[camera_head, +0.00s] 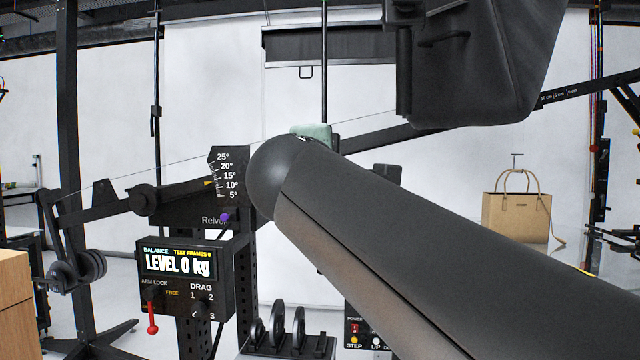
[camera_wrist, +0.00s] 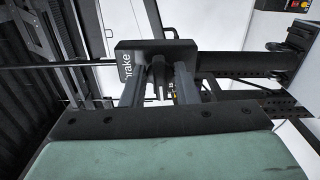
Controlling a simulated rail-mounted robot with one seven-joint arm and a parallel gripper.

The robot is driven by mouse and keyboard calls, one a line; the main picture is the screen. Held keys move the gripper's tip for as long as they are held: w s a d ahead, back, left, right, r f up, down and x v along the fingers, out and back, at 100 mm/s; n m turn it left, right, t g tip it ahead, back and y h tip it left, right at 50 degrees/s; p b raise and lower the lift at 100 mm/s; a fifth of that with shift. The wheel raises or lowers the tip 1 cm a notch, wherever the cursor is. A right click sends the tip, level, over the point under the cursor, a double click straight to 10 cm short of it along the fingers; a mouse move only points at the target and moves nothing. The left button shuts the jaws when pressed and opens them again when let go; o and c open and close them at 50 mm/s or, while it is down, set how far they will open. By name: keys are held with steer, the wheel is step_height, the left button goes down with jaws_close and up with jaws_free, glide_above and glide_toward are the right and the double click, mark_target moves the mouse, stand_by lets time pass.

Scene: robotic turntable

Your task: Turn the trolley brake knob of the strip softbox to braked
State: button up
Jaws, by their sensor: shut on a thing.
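In the wrist view, my gripper (camera_wrist: 162,88) is shut on the dark brake knob (camera_wrist: 158,68), with one finger on each side of it. The knob sits in front of a black plate (camera_wrist: 127,54) marked "brake". The knob's setting cannot be read. In the head view my arm hides the knob and my fingers; only a pale green part of my gripper's body shows above the arm. A large black box-like housing, seemingly the softbox (camera_head: 475,65), hangs at the upper right by the boom.
A slanted black boom (camera_head: 375,137) crosses behind my arm. A balance box (camera_head: 185,277) reading "LEVEL 0 kg" stands at the lower left, with a red arm-lock lever (camera_head: 152,318). Discs (camera_head: 277,325) stand below my arm. A tan handbag (camera_head: 516,218) is at the right.

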steer(key=shift+m+b, duration=0.35)
steer(key=shift+m, duration=0.15)
steer(key=o, duration=0.7)
steer(key=shift+c, duration=0.2)
